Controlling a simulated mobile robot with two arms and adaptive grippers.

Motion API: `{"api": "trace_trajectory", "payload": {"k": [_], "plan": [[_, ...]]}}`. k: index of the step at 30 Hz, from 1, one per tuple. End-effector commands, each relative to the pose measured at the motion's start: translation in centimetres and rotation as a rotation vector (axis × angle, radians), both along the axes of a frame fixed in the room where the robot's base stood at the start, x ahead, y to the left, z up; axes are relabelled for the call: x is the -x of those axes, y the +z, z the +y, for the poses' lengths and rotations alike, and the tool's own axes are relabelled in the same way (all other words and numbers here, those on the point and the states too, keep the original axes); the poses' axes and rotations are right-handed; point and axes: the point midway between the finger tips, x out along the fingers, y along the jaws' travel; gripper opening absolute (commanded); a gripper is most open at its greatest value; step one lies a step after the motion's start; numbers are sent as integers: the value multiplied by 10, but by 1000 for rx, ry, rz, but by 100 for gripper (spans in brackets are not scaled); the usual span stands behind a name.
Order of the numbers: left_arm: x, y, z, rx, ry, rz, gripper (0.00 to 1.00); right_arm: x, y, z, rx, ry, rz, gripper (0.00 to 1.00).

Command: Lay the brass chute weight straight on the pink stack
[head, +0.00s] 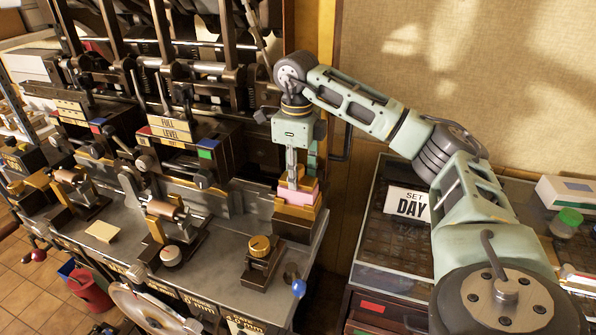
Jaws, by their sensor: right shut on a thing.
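My right gripper (296,178) points straight down at the right end of the press. It is shut on the brass chute weight (309,184), a yellow-gold piece partly hidden by the fingers. The pink stack (297,196) sits directly under the weight, in a dark and brass holder on the grey bench top. The weight looks level and very close to the top of the stack; I cannot tell whether it touches. My left gripper is not in view.
The press (170,90) with upright bars and levers stands at left and behind. A brass-knobbed block (261,253) and blue-ball lever (298,287) are in front of the stack. A glass-topped case with a "SET DAY" sign (407,203) stands at right.

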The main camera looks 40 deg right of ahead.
Motion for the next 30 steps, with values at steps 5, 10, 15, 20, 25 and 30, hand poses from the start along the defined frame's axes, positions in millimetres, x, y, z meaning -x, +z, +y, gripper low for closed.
{"api": "trace_trajectory", "payload": {"k": [5, 10, 15, 20, 25, 30], "plan": [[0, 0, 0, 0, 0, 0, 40, 0, 1, 0, 0, 0, -2, 0], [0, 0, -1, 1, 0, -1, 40, 0, 1, 0, -1, 0, -2, 0], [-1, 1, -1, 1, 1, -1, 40, 0, -1, 0, 0, 0, -1, 0], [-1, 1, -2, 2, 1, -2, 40, 0, -2, 0, 0, 0, -1, 0], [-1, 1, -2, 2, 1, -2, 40, 0, -2, 0, 0, 0, -2, 0], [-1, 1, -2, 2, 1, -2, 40, 0, -2, 0, 0, 0, -2, 39]]}}
